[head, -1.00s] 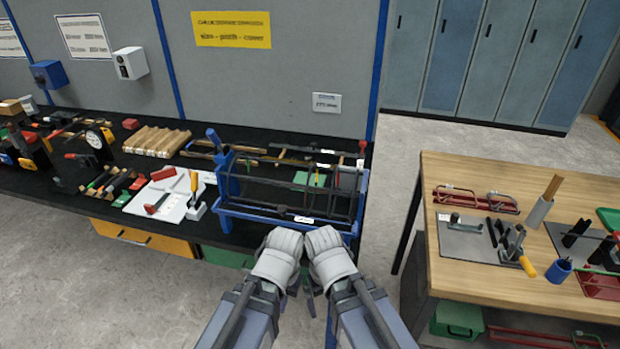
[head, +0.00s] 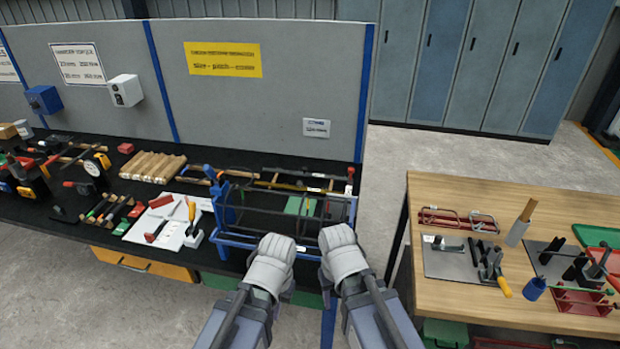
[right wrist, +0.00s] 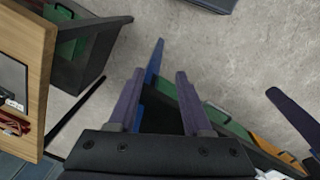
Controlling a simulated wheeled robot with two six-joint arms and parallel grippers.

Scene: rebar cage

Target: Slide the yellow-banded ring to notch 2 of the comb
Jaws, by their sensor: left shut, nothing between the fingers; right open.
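The rebar cage (head: 270,208) of dark rods sits in a blue frame (head: 228,236) at the front edge of the dark bench. I cannot make out the yellow-banded ring or the comb's notches at this size. My left gripper (head: 271,250) is shut and empty, in front of the blue frame. My right gripper (head: 340,244) is beside it, near the frame's right end; its fingers are hidden in the head view. In the right wrist view the right gripper (right wrist: 157,88) is open, with nothing between its fingers and floor and bench edge beyond.
A white board with hand tools (head: 163,222) lies left of the frame. Wooden bars (head: 152,167) lie behind it. A wooden table (head: 480,315) with red racks and tools stands to the right, across a gap of bare floor (head: 385,185).

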